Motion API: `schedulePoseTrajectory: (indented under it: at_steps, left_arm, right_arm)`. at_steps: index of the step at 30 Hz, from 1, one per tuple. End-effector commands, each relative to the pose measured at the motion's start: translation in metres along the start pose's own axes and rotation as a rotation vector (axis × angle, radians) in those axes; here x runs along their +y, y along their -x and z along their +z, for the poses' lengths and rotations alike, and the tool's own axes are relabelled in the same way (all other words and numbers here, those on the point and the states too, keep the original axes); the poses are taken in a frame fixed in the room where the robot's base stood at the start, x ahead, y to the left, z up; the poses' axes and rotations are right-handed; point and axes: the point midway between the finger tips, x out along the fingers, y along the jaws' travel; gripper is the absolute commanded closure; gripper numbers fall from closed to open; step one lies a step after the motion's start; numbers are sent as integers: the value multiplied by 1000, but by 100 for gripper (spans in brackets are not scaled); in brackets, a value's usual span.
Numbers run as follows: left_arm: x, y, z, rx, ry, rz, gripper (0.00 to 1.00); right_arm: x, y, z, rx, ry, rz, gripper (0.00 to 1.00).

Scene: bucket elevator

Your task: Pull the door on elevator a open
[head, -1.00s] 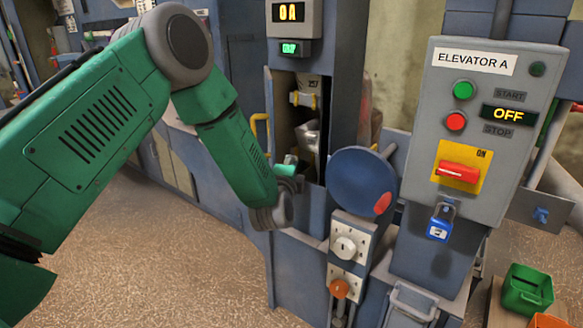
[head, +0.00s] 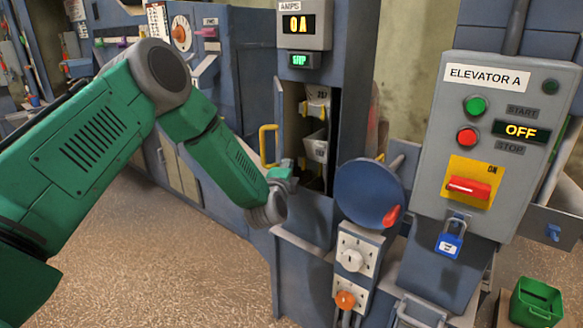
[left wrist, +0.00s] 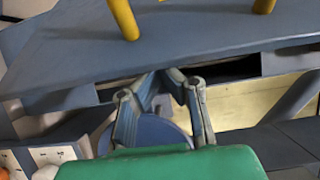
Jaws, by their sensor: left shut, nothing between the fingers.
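The elevator door (head: 279,120) is a blue-grey panel with a yellow handle (head: 268,146). It stands partly open, swung to the left of a dark opening (head: 329,137) with buckets (head: 317,146) inside. My left gripper (head: 290,169) is at the lower part of the opening, partly hidden by its own wrist. In the left wrist view the fingers (left wrist: 168,78) are shut and empty at the edge of the door (left wrist: 190,40), to one side of the handle (left wrist: 123,18). Whether they touch the door I cannot tell. My right gripper is not in view.
A blue disc (head: 369,194) and a box with knobs (head: 354,262) stand just right of the opening. The Elevator A control panel (head: 435,180) reads OFF, with a blue padlock (head: 450,239) below its red switch. A green bin (head: 536,301) is at lower right. Floor at left is clear.

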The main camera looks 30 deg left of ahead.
Motion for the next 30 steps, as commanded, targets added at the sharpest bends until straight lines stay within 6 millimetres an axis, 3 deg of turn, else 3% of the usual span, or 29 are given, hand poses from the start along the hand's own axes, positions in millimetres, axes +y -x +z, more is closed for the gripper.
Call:
schedulePoseTrajectory:
  at_steps: [11,20,30]
  left_arm:
    - [-2,8,21,88,-6,0,100]
    - [0,20,81,323,-7,0,100]
    - [4,13,158,638,-9,0,100]
  right_arm:
    - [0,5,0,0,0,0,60]
    - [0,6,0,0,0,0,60]
    - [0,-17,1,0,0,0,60]
